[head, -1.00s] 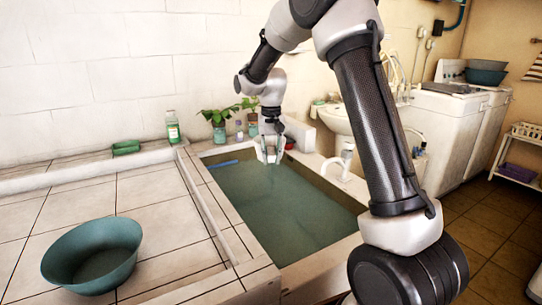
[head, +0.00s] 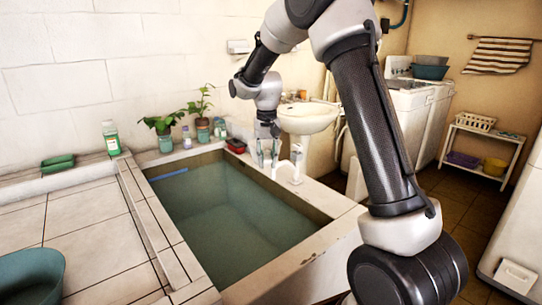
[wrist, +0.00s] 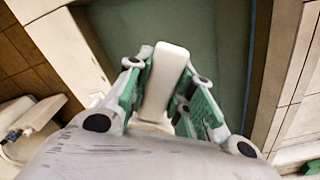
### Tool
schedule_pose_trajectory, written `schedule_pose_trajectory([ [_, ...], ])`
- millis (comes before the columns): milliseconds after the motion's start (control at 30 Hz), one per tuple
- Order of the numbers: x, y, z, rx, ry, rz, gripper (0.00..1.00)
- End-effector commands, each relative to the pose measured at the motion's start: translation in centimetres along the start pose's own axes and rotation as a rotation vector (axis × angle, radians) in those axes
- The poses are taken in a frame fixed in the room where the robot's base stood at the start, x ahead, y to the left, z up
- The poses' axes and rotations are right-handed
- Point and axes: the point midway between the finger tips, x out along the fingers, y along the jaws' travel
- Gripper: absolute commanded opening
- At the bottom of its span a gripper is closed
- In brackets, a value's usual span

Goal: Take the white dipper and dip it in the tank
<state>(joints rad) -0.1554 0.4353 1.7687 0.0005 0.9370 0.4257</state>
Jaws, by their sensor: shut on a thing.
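The white dipper (head: 297,166) is at the right rim of the tank, near its far end, in the head view. My gripper (head: 268,155) is beside it. In the wrist view my gripper (wrist: 166,100) is shut on the dipper's long white handle (wrist: 167,75), with green-padded fingers on both sides. The rest of the dipper is mostly hidden by my gripper there. The tank (head: 325,202) is a sunken rectangular basin with a pale rim, filled with murky green water (head: 225,215).
Potted plants (head: 163,140), a green bottle (head: 111,138) and a small red dish (head: 236,146) stand along the back ledge. A white washbasin (head: 307,118) is just behind the gripper. A teal bowl (head: 30,275) is at lower left. The air above the water is clear.

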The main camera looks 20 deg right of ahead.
Motion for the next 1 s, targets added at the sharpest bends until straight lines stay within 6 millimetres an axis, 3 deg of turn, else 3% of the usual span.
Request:
schedule_pose_trajectory([
  [233,3.5,-0.8,3.0,-0.044,-0.004,0.002,0.00],
  [633,13.8,-0.8,10.4,-0.398,-0.005,0.002,0.00],
  [800,15.0,-0.9,10.1,-0.541,0.001,0.000,0.00],
  [1000,16.0,-1.2,9.6,-0.588,-0.048,0.014,0.00],
])
